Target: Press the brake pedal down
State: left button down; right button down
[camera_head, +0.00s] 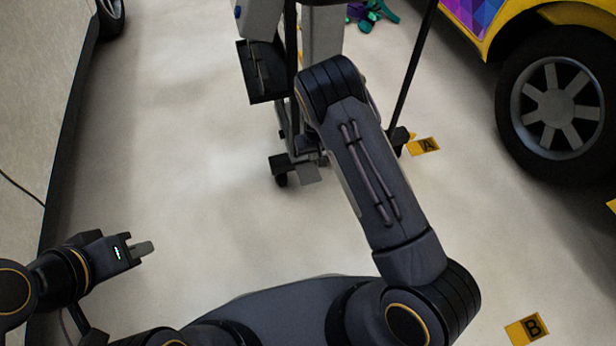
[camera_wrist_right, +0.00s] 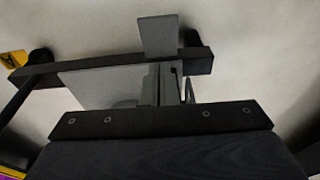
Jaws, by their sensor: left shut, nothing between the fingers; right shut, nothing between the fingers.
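The brake pedal, a small flat grey plate, shows at the foot of the wheeled stand (camera_head: 303,174). In the right wrist view the pedal (camera_wrist_right: 159,35) sticks out past a black crossbar (camera_wrist_right: 110,64). My right gripper (camera_wrist_right: 168,78) is shut and empty, pointing down near the crossbar, close to the pedal. I cannot tell whether it touches anything. In the head view my right forearm hides most of that gripper. My left gripper (camera_head: 143,249) is shut and empty at the lower left, far from the pedal.
The stand's black caster (camera_head: 282,177) and upright poles are close around my right arm. A yellow car with a dark wheel (camera_head: 556,108) is at the right. Yellow floor markers A (camera_head: 424,146) and B (camera_head: 528,328) lie on the floor. The floor at left is clear.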

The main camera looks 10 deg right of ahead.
jog(key=shift+w+f, duration=0.1)
jog(key=shift+f, duration=0.15)
jog(key=shift+f, duration=0.1)
jog(key=b, duration=0.5)
send_near(310, 180)
jog(key=f, duration=0.1)
jog(key=w+f, duration=0.1)
jog(key=f, duration=0.3)
jog(key=shift+w, duration=0.3)
jog(key=shift+s+f, duration=0.15)
jog(key=shift+f, duration=0.35)
